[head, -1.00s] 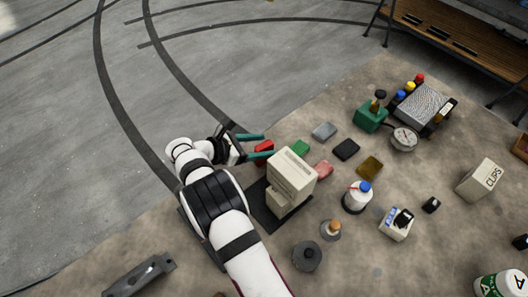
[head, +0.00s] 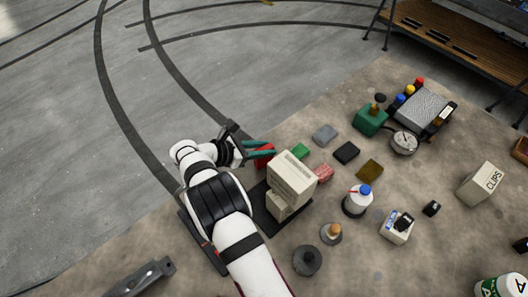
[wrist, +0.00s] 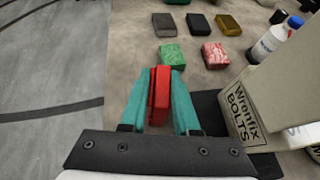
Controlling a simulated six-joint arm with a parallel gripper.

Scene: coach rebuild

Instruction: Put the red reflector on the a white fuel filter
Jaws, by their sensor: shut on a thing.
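My gripper (head: 270,148) has teal fingers and is shut on a red block (head: 262,162), which I take as the red reflector. In the wrist view the red block (wrist: 160,98) stands on edge between the two fingers. Whether it touches the table cannot be told. No thing is clearly marked as a white fuel filter. A white bottle with a blue cap (head: 356,201) stands right of the beige boxes, and a small white box with a black thing on top (head: 394,232) lies further right.
Beige boxes (head: 290,180), one marked "BOLTS", stand on a dark mat close to my gripper's right. Green (head: 300,151), red-and-white (head: 323,173), grey (head: 325,135), black (head: 346,152) and gold (head: 369,169) blocks lie beyond. Bare floor lies left.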

